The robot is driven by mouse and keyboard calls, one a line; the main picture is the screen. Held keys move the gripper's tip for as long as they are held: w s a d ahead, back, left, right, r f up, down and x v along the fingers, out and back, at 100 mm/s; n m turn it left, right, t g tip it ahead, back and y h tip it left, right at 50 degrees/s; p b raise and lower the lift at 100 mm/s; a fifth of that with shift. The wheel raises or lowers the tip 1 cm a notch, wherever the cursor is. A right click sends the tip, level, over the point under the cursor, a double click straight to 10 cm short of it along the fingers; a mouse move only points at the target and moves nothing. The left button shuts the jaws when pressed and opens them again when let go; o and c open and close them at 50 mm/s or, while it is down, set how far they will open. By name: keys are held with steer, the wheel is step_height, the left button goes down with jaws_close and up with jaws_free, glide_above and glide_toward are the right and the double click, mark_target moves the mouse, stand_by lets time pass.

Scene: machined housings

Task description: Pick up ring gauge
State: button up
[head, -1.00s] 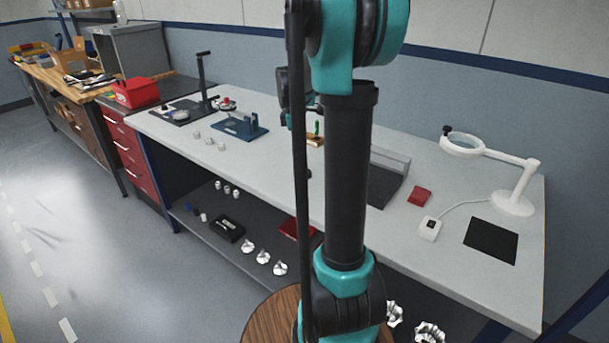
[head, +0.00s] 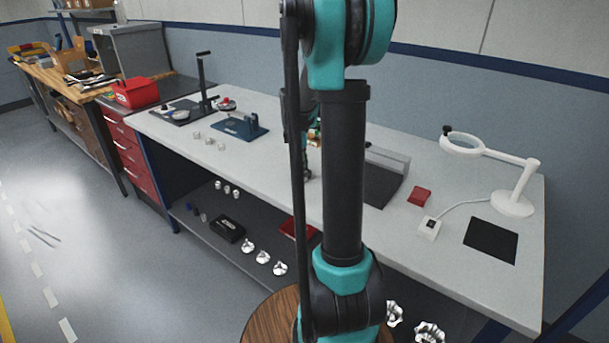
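No thing in view can be clearly told as the ring gauge. Three small pale cylindrical pieces (head: 209,140) stand on the grey workbench (head: 270,155); they are too small to tell whether one is a ring. My gripper (head: 307,179) is low over the middle of the bench, partly hidden behind my own arm. Whether its fingers are open or shut, or hold anything, does not show. The bench top right behind my arm is hidden.
A blue fixture (head: 240,126) and a dark stand (head: 203,85) are at the bench's left. A red block (head: 419,196), white control box (head: 429,228), black mat (head: 491,240) and magnifier lamp (head: 513,204) are at the right. Silver housings (head: 263,257) lie on the lower shelf.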

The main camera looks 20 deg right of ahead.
steer(key=c, duration=0.9)
steer(key=shift+o, duration=0.2)
steer(key=shift+r, duration=0.1)
step_height(320, 180, up, 20)
